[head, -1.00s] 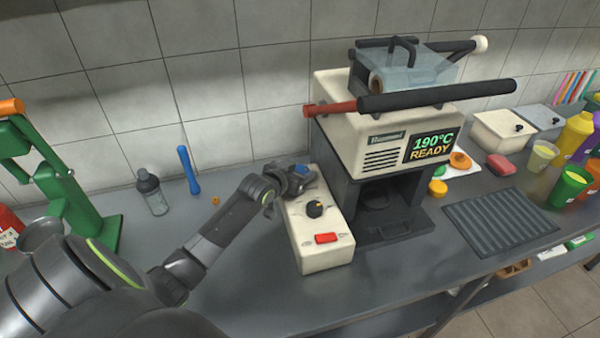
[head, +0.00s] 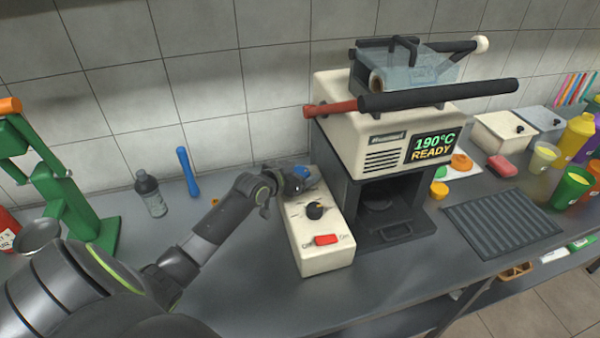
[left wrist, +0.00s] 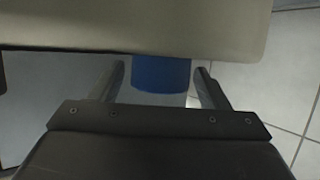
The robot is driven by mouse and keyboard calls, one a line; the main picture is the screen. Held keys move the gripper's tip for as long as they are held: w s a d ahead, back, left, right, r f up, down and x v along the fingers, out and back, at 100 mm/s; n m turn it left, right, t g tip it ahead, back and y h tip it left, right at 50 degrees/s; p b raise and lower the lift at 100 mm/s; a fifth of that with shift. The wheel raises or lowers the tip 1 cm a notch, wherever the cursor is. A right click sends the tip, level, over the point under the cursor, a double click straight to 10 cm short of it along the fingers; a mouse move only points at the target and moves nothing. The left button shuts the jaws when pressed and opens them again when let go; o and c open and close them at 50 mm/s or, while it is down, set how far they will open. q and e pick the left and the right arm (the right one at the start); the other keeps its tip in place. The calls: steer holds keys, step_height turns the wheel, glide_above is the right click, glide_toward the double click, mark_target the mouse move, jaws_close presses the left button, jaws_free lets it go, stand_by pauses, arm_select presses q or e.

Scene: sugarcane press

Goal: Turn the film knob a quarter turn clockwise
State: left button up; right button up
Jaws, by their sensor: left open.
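A blue knob (head: 303,172) sits at the far end of the cream control box (head: 325,258); I take it for the film knob. My left gripper (head: 295,181) is at that end and partly covers the knob. In the left wrist view the blue knob (left wrist: 160,75) stands out from a cream face, between the two fingers of my left gripper (left wrist: 160,92). The fingers are open, with a gap on each side of the knob. My right gripper is not in view.
The box also carries a black knob (head: 315,210) and a red switch (head: 327,240). The cream sealing machine (head: 350,115) stands close on the right. The counter front is clear.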

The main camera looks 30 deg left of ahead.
arm_select(q)
steer(key=shift+s, duration=0.15)
steer(key=v, duration=1.7)
steer(key=shift+p, duration=0.4)
steer(key=shift+s, duration=0.1)
